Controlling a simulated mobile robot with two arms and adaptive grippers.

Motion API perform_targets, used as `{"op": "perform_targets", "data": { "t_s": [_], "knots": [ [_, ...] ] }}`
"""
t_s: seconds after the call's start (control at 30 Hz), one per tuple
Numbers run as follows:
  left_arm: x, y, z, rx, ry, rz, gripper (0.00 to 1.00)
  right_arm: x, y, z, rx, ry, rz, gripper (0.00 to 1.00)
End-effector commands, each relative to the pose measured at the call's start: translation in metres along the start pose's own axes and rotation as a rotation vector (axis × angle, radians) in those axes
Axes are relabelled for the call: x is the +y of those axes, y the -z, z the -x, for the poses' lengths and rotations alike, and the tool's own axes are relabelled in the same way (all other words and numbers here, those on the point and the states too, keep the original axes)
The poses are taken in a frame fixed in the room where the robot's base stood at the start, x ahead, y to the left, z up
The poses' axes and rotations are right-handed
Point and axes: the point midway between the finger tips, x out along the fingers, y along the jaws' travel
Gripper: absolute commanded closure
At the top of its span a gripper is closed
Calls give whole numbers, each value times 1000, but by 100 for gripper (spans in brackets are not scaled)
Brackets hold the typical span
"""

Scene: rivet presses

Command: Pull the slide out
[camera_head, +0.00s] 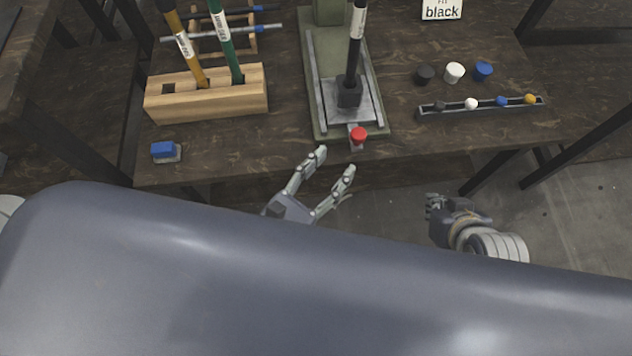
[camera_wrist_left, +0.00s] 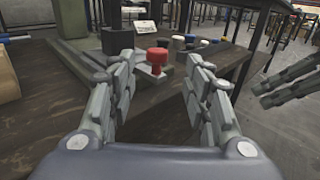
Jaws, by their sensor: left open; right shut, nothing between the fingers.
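The slide (camera_head: 345,106) is a grey metal plate on rails in the green press base (camera_head: 318,88), with a black block and dark shaft standing on it. A red knob (camera_head: 358,135) sits at its front end, near the table edge; it also shows in the left wrist view (camera_wrist_left: 157,57). My left gripper (camera_head: 333,161) is open just in front of the knob and slightly left of it, with nothing between the fingers. In the left wrist view the knob appears beyond the fingertips, between them. My right gripper (camera_head: 435,203) is shut and empty, off the table front at the right.
A wooden block (camera_head: 208,94) holding two tools stands left of the press. A blue item (camera_head: 164,150) lies at the left front edge. To the right are several coloured caps (camera_head: 454,72) and a narrow rail (camera_head: 480,108) with coloured pieces. The table front beside the knob is clear.

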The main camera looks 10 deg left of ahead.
Motion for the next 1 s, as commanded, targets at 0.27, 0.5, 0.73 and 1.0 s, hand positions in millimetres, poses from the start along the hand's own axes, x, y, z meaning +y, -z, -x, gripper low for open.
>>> {"op": "perform_targets", "data": {
  "t_s": [0.27,0.5,0.73,1.0],
  "knots": [
    [0,1,38,2,0,0,54,0,0,0,0,0,0,100],
    [0,0,45,-1,1,0,54,0,0,0,0,0,0,100],
    [0,0,45,0,1,0,54,0,0,0,0,0,0,100],
    [0,0,45,0,1,0,54,0,0,0,0,0,0,100]
  ]
}}
